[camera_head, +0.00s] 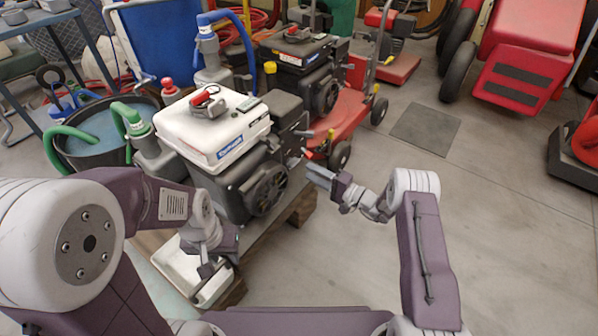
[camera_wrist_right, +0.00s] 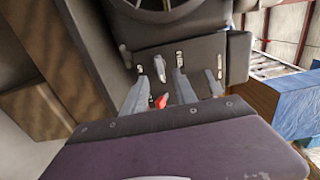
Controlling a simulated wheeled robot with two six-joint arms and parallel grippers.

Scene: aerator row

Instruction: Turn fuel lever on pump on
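The pump has a white tank (camera_head: 212,127) over a black engine (camera_head: 252,185) and stands left of centre in the head view. My right gripper (camera_head: 314,170) is at the engine's right side. In the right wrist view, the right gripper (camera_wrist_right: 160,88) has its two grey fingers apart, pointing at a dark engine panel (camera_wrist_right: 185,58). A small red-tipped lever (camera_wrist_right: 160,101) shows between the fingers; whether either finger touches it is unclear. Small metallic levers or slots also show on the panel. My left gripper (camera_head: 208,268) hangs low before the pump, with its finger gap unclear.
A white container (camera_head: 190,272) lies low by the left gripper. A black tub of water (camera_head: 92,135) with green hoses stands left. A red-decked machine (camera_head: 340,118) is behind the pump. A wooden block (camera_head: 302,207) is beneath the engine side. The floor at right (camera_head: 510,240) is clear.

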